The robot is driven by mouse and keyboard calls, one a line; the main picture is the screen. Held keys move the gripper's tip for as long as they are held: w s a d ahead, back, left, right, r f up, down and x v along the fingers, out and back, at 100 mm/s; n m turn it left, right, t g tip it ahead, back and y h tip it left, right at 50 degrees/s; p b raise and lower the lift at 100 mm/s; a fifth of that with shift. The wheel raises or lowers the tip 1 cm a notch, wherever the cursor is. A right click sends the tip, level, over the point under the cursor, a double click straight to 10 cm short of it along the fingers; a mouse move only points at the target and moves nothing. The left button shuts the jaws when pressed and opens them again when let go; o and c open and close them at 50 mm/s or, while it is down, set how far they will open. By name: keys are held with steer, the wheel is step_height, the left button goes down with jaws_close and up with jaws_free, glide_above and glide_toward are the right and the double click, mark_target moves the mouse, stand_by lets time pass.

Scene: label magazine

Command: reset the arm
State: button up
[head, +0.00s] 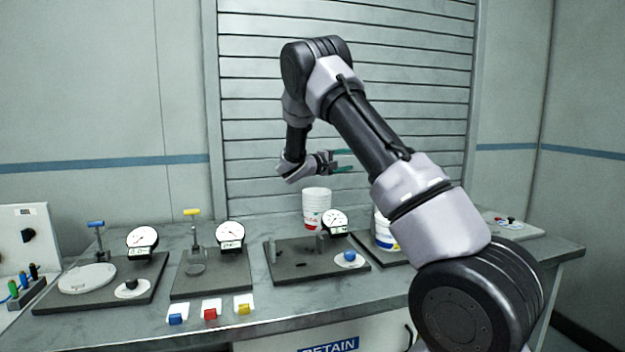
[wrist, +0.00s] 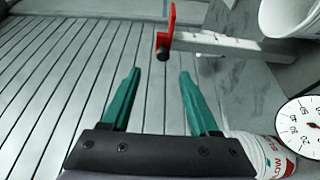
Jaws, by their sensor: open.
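My gripper (head: 343,161) is in the air above the back of the bench, in front of the slatted wall panel. Its fingers point to the right in the head view. In the wrist view the two green fingers of my gripper (wrist: 160,92) stand apart with nothing between them. My arm is bent, rising from the lower right, over its high elbow and down to the gripper. A stack of white cups (head: 316,205) stands below the gripper, apart from it.
The bench (head: 290,305) carries several dark plates with dial gauges (head: 230,235), and blue, red (head: 210,313) and yellow blocks at its front. A white container (head: 385,235) stands partly behind my arm.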

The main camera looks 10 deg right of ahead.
steer(key=s+d+r+m+g+y, duration=0.2)
steer(key=s+m+g+y, duration=0.15)
steer(key=s, duration=0.65)
steer(key=s+d+r+m+g+y, duration=0.2)
steer(key=s+y, duration=0.2)
steer(key=s, duration=0.6)
steer(key=s+a+r+m+t+y, duration=0.1)
steer(key=s+a+r+t+y, duration=0.1)
steer(key=s+a+y, duration=0.3)
steer(key=s+a+r+m+t+y, duration=0.2)
steer(key=s+a+y, duration=0.4)
steer(key=s+a, duration=0.5)
steer(key=s+t, duration=0.1)
steer(key=s, duration=0.8)
steer(key=shift+a+r, duration=0.35)
